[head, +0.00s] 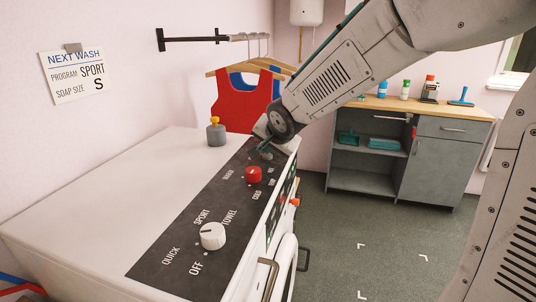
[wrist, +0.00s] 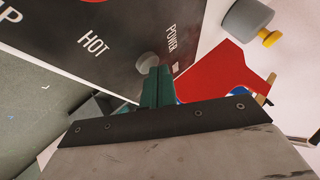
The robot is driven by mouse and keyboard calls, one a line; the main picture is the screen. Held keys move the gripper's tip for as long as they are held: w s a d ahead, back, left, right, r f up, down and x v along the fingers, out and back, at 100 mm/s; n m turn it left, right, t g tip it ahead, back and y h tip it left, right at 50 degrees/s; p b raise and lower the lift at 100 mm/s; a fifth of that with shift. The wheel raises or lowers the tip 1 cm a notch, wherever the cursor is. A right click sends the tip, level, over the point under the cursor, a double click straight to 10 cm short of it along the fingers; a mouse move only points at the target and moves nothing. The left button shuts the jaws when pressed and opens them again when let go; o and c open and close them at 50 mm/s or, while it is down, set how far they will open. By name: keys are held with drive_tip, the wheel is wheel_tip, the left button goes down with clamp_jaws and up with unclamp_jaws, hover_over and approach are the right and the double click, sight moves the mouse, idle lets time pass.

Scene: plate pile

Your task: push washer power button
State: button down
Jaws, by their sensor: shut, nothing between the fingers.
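The washer (head: 110,190) stands at the left with a dark control panel (head: 165,262) along its top edge. In the wrist view the round grey power button (wrist: 147,61) sits beside the word POWER on the panel. My gripper (head: 264,150) is at the panel's far end, with its green fingers shut and empty. In the wrist view the fingertips (wrist: 156,74) overlap the button's lower edge; I cannot tell whether they touch it. In the head view the button is hidden by my gripper.
A red knob (head: 253,174) and a white program dial (head: 212,236) stand up from the panel, nearer than my gripper. A grey bottle (head: 216,132) with a yellow cap stands on the washer top. A red garment (head: 240,104) hangs behind. A grey cabinet (head: 400,150) is farther back.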

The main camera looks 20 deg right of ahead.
sight(268, 157)
drive_tip(key=shift+f, duration=0.15)
drive_tip(key=shift+r, duration=0.65)
drive_tip(key=shift+r, duration=3)
